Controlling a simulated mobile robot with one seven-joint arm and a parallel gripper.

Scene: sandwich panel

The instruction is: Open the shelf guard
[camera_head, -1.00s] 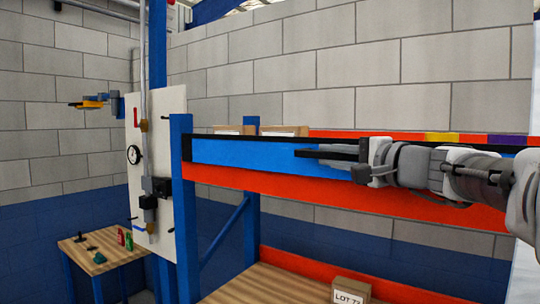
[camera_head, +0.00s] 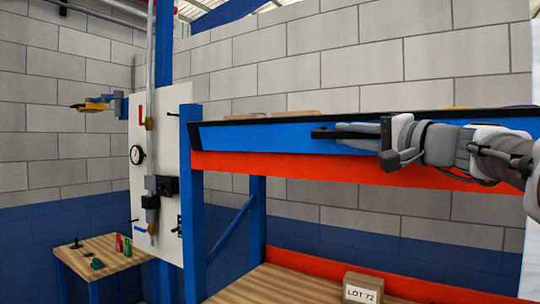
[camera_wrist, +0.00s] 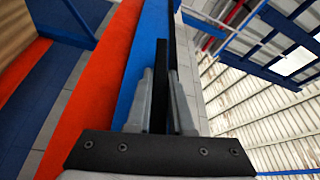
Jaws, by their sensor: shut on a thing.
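The shelf guard (camera_head: 255,138) is a long blue panel with a black rim, running along the front of the upper shelf above a red beam. Its rim stands high enough to cover most of the boxes behind it. In the wrist view the guard (camera_wrist: 143,65) runs away from me as a blue strip beside the red beam. My gripper (camera_head: 328,132) is at the guard's upper edge, coming from the right. In the wrist view my gripper (camera_wrist: 163,100) has its two grey fingers shut on the black rim. The guard's right part is hidden behind my arm.
The red beam (camera_head: 300,168) and blue post (camera_head: 192,200) frame the rack. A box marked LOT 72 (camera_head: 362,288) sits on the lower wooden shelf. A white panel with a gauge (camera_head: 137,154) stands left. A small wooden table (camera_head: 115,260) is at far left.

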